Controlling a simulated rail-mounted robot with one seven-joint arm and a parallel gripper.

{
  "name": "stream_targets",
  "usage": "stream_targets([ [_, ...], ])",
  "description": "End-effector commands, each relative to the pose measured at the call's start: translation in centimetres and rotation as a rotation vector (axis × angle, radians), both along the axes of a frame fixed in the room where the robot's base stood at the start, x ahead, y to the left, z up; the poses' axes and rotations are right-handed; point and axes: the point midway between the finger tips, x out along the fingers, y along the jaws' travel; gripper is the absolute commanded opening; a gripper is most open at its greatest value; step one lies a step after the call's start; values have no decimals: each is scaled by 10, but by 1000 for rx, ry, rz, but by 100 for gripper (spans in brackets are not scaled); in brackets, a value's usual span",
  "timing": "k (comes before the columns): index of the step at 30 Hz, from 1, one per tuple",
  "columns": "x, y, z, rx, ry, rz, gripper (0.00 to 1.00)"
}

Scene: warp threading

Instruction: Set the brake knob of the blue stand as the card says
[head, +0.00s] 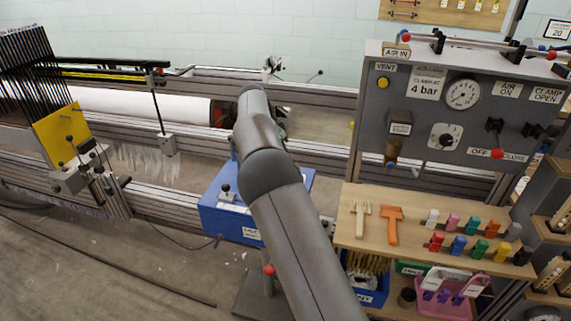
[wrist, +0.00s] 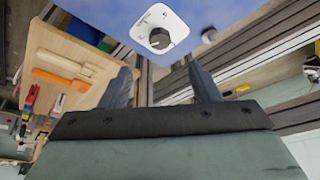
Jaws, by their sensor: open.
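The blue stand (head: 205,207) is left of centre in the head view, partly hidden behind my arm. A small dark lever or knob (head: 226,190) stands on its top, and white labels show on it, too small to read. In the wrist view the blue stand (wrist: 105,14) fills the top, with a dark grey knob (wrist: 159,39) on a white dial plate (wrist: 172,22). The dial marks are too blurred to read. My gripper (wrist: 160,84) is open and empty, its two fingers apart, with the knob ahead of the gap and not touched. The head view hides the gripper behind my arm.
A grey panel (head: 415,150) with gauge and valves stands at right, bearing a "CLAMP AT 4 bar" card (head: 427,83). Below it a wooden shelf (head: 355,245) holds coloured clips. A framed card reading "20" (head: 557,31) hangs top right. Loom rails (head: 320,118) run behind.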

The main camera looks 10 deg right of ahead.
Motion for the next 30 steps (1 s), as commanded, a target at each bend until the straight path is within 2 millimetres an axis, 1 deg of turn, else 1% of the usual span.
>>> stream_targets([
  [1,-2,5,12,2,-3,2,56],
  [3,-4,10,25,1,-2,2,56],
  [6,-7,15,40,-1,-1,1,56],
  [9,-9,19,50,0,0,1,56],
  [13,-10,21,56,0,0,1,56],
  [23,-11,21,57,1,2,1,56],
  [26,-18,10,63,20,17,11,56],
  [29,-41,-15,74,67,56,53,56],
  [30,-56,-26,79,94,78,83,56],
])
